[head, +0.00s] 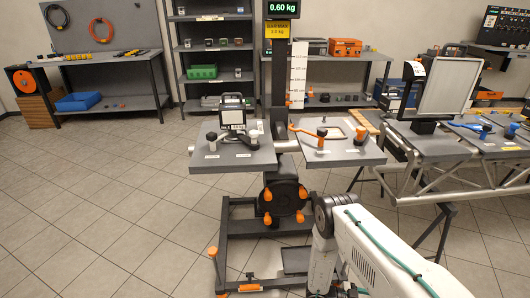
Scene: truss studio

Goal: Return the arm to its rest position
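My arm is at the lower right of the head view, with a white link and a teal cable along it. It bends at a dark joint in front of the lifting stand, and another white link runs down to the bottom edge. The end of my arm is cut off or hidden there, so my gripper does not show. No object is seen held.
A wheeled stand with two grey platforms (348,156) carries small weights and a lamp-like device; its display (282,8) reads 0.60 kg. A truss table (440,178) stands at right. A workbench (110,103) and shelves stand behind. Tiled floor (110,210) at left is clear.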

